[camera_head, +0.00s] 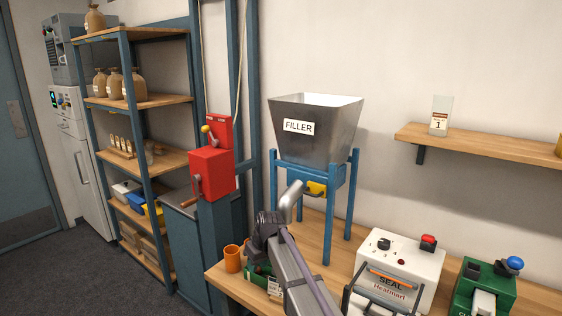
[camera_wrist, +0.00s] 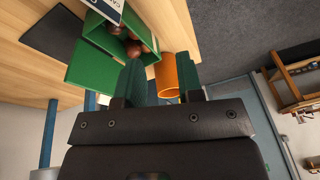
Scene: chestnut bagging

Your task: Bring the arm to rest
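My gripper (camera_wrist: 162,78) shows in the wrist view as two green fingers held apart. The gap between them looks empty, with an orange cup (camera_wrist: 167,72) visible beyond the fingertips. In the head view my arm reaches over the wooden bench (camera_head: 315,240) in front of the filler, and its links hide the gripper. The orange cup (camera_head: 232,258) stands near the bench's left end. A green box (camera_wrist: 100,60) with several brown chestnuts (camera_wrist: 138,47) lies beside the fingers in the wrist view. Part of this box shows behind my arm in the head view.
The metal filler hopper (camera_head: 300,145) stands on blue legs behind my arm. A white sealer (camera_head: 400,268) and a green machine with a blue button (camera_head: 485,290) stand to the right. A red crank device (camera_head: 212,170) and shelving (camera_head: 145,102) are left. A wall shelf (camera_head: 490,144) hangs at right.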

